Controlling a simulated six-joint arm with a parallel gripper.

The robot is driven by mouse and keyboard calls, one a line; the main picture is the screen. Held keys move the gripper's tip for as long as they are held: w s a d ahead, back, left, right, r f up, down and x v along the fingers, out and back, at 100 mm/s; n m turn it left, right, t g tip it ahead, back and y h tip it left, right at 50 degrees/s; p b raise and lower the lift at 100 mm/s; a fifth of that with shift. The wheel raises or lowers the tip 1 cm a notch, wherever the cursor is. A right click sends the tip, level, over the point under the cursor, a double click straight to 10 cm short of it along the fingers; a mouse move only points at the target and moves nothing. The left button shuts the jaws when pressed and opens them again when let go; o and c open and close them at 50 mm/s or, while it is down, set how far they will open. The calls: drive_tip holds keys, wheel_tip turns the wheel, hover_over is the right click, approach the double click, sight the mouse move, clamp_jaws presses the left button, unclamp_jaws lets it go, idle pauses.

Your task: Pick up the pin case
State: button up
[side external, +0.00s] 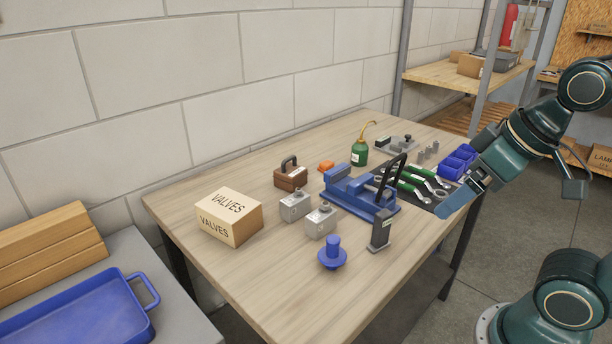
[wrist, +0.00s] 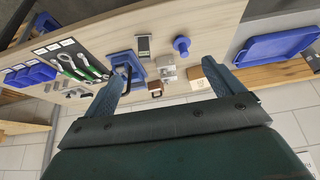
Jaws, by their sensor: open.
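A small brown case (side external: 291,179) with a dark arched handle stands on the wooden table (side external: 240,300) near the wall, and I take it as the pin case. It also shows small in the wrist view (wrist: 155,88), between my fingers in the picture but well away from them. My gripper (side external: 456,200) is open and empty, held in the air at the table's right edge. Its two blue fingers are spread wide in the wrist view (wrist: 164,66). The case is far to its left, with the vise between them in the side view.
A blue vise (side external: 360,190), two grey blocks (side external: 295,206), a green oil can (side external: 360,154) and a VALVES box (side external: 229,216) stand around the case. A grey upright block (side external: 380,232) and a blue knob (side external: 332,255) are in front. Blue bins (side external: 456,161) and wrenches (side external: 418,181) lie right.

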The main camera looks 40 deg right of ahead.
idle(0.3)
drive_tip(key=w+d+n+t, duration=0.1)
drive_tip(key=w+d+t, duration=0.15)
drive_tip(key=w, duration=2.15)
drive_tip(key=y, duration=0.1)
approach(292, 170)
drive_tip(key=s, duration=0.2)
drive_tip(key=shift+w+d+r+n+t, duration=0.1)
drive_tip(key=shift+w+r+n+t, duration=0.15)
drive_tip(key=shift+t, duration=0.2)
drive_tip(key=shift+f, duration=0.15)
drive_tip(key=x, duration=0.8)
drive_tip(key=shift+w+f, duration=0.1)
